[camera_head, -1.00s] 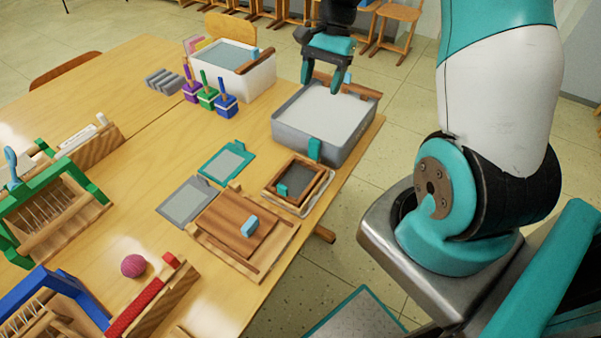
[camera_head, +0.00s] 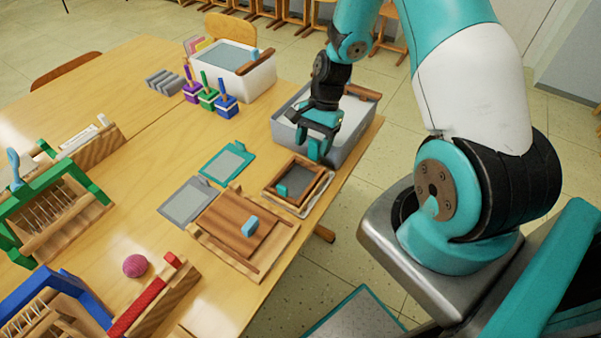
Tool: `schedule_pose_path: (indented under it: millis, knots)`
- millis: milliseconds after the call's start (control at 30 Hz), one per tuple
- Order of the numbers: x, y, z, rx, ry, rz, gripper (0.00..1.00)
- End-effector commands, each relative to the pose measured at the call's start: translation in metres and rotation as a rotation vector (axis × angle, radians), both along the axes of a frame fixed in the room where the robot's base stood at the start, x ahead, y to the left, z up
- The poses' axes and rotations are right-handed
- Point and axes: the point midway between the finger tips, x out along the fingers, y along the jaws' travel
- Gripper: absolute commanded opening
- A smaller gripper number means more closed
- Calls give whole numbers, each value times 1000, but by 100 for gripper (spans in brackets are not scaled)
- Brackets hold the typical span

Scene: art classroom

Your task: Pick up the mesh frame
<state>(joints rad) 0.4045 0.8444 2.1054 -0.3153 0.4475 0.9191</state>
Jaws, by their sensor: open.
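Several flat pieces on the table could be the mesh frame, and I cannot tell which one is meant. A teal-edged frame (camera_head: 228,162) with a pale mesh panel lies flat. A grey mesh panel (camera_head: 188,201) lies nearer. A small wooden frame (camera_head: 300,183) with a dark panel and a teal tab rests to their right. My gripper (camera_head: 314,148) is open and points down at the near wall of the grey vat (camera_head: 345,157), just beyond the small wooden frame.
A larger wooden frame (camera_head: 236,227) with a blue tab lies nearer. A white tub (camera_head: 265,80) and purple, green and blue handled blocks (camera_head: 208,98) stand behind. Small looms (camera_head: 55,205) and a pink ball (camera_head: 135,265) are at left. The table's right edge is close.

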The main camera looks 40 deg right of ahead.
Motion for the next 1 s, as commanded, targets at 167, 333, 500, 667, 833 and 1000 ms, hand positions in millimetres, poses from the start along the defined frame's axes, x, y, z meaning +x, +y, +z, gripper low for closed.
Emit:
schedule_pose_path:
  millis: [167,333,500,667,833,1000]
  knots:
    - [-6,9,-23,1,3,2,60]
    - [-6,10,-28,-1,0,1,60]
    - [-6,10,-28,-1,-1,1,50]
    - [-6,10,-28,0,0,1,14]
    - [-6,10,-28,0,0,1,6]
    - [-6,10,-27,0,0,1,6]
